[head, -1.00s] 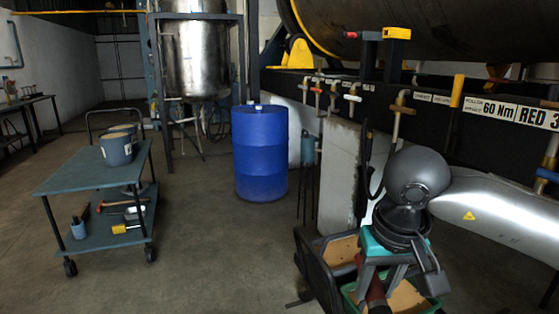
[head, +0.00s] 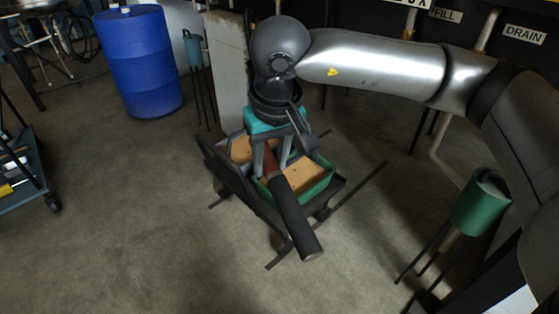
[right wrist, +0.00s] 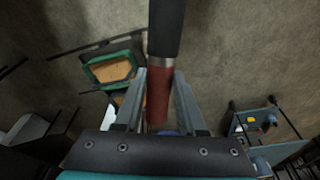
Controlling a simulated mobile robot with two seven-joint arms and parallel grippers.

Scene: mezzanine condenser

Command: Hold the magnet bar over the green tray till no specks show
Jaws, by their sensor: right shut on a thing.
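My right gripper (head: 272,158) points down above a low dark cart. It is shut on the magnet bar (head: 292,212), a rod with a red part and a long black part. In the right wrist view, the two fingers (right wrist: 159,100) close on the red part, and the black part of the bar (right wrist: 166,28) runs to the top edge. The green tray (head: 320,186) sits on the cart, with a tan surface inside. The bar crosses in front of its left side and hides some of it. A few faint dark dots show on the tan surface. My left gripper is out of view.
A second, grey-rimmed tray (head: 232,158) sits beside the green one. The cart (head: 243,198) has thin rails reaching onto the floor. A concrete pillar (head: 229,75) and blue drum (head: 140,65) stand behind. A green can (head: 480,205) on thin legs stands at right. Floor in front is clear.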

